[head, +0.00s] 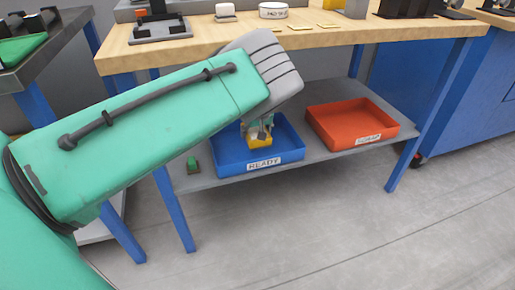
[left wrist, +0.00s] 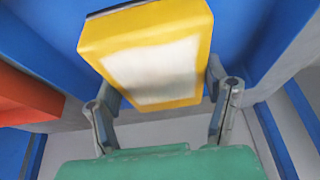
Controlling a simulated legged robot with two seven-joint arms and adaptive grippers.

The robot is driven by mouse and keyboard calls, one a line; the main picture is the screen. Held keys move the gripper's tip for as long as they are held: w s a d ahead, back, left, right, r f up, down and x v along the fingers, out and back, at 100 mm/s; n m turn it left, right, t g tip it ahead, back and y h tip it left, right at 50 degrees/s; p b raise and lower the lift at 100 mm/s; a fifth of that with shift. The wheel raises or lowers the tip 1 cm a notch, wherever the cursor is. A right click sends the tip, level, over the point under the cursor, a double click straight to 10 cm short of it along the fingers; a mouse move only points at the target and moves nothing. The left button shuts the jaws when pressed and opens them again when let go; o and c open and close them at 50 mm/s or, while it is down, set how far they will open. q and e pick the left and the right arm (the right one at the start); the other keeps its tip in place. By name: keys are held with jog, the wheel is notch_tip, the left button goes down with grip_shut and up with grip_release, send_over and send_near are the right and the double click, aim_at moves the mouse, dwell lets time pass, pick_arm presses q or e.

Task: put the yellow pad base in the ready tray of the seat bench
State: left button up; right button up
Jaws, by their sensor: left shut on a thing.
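The yellow pad base (head: 260,142) is held by my left gripper (head: 259,128) at the blue ready tray (head: 242,164), which bears a READY label. In the left wrist view the yellow pad base (left wrist: 153,55) has a whitish panel on its face, and the two fingers of my left gripper (left wrist: 166,105) close on its sides. Blue tray surfaces (left wrist: 40,35) lie behind it. I cannot tell if the pad base touches the tray floor. My right gripper is in neither view.
A red tray (head: 352,122) stands right of the blue one on the grey lower shelf (head: 290,163). A small green block (head: 192,165) sits left of the blue tray. The wooden bench top (head: 345,38) overhangs the shelf, with several parts on it.

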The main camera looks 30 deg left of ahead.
aim_at(257, 152)
pick_arm(q)
notch_tip(257, 152, down, 7)
jog(key=shift+r+b, duration=0.2)
jog(key=shift+b, duration=1)
jog(key=shift+r, duration=0.1)
jog(key=o, duration=1.4)
jog(key=shift+r, duration=0.1)
jog(key=p+v, duration=0.5)
jog(key=v, duration=0.5)
jog(key=shift+d+r, duration=0.1)
jog(key=shift+r, duration=0.2)
jog(key=shift+s+d+r, duration=0.25)
jog(key=shift+r, duration=0.3)
